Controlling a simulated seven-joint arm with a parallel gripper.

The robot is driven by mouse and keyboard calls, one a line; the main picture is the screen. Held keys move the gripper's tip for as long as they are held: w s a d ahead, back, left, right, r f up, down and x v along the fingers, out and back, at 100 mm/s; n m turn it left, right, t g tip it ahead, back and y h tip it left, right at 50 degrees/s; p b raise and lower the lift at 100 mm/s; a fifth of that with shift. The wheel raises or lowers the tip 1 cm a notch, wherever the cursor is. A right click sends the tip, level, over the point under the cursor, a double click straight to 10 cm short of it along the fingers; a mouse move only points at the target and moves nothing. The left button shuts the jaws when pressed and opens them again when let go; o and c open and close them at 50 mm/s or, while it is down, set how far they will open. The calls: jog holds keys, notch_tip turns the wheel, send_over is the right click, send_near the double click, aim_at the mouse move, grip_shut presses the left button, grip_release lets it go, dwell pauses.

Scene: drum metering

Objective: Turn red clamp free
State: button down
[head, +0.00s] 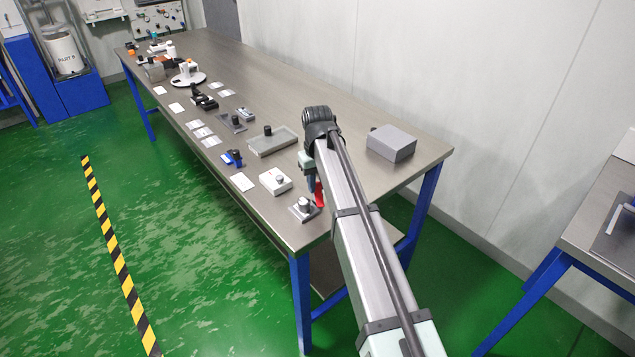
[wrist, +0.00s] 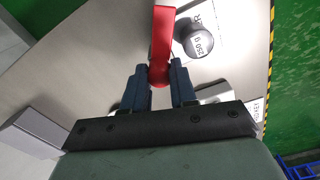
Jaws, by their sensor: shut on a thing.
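The red clamp (wrist: 161,40) is a lever with a rounded lower end, seen in the wrist view. My gripper (wrist: 159,82) has its two dark blue fingers on either side of that rounded end and is shut on it. The lever's free end sticks out past the fingertips toward the top of the picture. In the head view the red clamp (head: 319,193) shows as a small red piece at the bench's near end, beside my gripper (head: 312,186). My arm hides part of this spot, and the clamp's mounting cannot be seen clearly.
A dark knob marked 250 g (wrist: 203,39) stands close to the right of the clamp. A grey box (head: 391,143) lies near the bench's back edge. A white block with a knob (head: 275,181) and a shallow grey tray (head: 271,142) stand farther along. The bench's near edge is close.

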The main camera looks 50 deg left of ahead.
aim_at(318, 184)
jog(key=n, duration=0.6)
dwell(0.6)
jog(key=c, duration=0.9)
grip_release()
notch_tip(318, 184, up, 14)
jog(key=shift+f, duration=0.15)
dwell(0.3)
